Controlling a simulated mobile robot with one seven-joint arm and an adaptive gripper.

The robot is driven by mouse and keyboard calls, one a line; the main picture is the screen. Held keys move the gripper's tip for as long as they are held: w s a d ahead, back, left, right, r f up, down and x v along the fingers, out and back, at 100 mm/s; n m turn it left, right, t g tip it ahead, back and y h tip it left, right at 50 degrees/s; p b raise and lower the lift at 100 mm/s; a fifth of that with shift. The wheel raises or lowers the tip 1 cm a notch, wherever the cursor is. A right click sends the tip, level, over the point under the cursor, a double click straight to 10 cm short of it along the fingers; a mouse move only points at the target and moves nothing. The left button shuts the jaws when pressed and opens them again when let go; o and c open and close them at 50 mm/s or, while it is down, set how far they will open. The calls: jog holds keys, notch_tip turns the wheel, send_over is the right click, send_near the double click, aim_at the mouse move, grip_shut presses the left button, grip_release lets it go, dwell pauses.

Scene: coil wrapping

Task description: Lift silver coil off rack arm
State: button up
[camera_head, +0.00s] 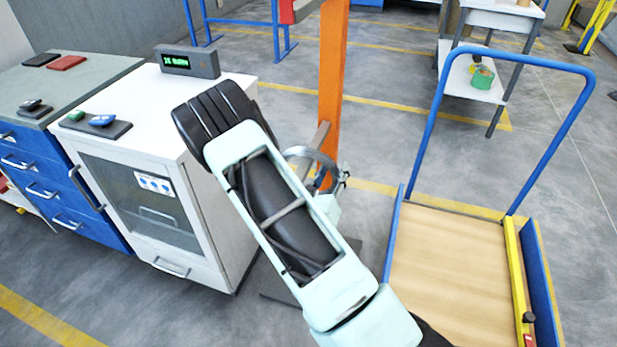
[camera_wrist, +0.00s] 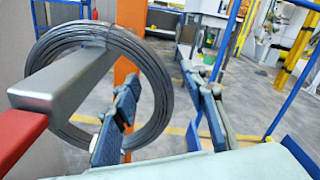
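The silver coil (camera_wrist: 158,80) is a ring of thin wire hanging on the grey rack arm (camera_wrist: 60,82) in the wrist view. The rack arm passes through the ring's upper part and ends in a red tip (camera_wrist: 18,135) nearer the camera. My gripper (camera_wrist: 165,115) is open, with blue-padded fingers. The left finger overlaps the ring's opening and the right finger is outside it, so the coil's right side lies between them with a gap to the right finger. I cannot tell if the left finger touches the wire. In the head view, my arm hides most of the coil (camera_head: 328,157).
The orange rack post (camera_head: 333,70) stands behind the coil. A cart with a wooden deck (camera_head: 450,265) and blue handle is at right. A white cabinet (camera_head: 235,215) with a digital display (camera_head: 190,62) stands at left.

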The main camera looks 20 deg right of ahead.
jog(key=shift+w+d, duration=0.3)
jog(key=shift+w, duration=0.2)
grip_shut()
jog(key=shift+r, duration=0.15)
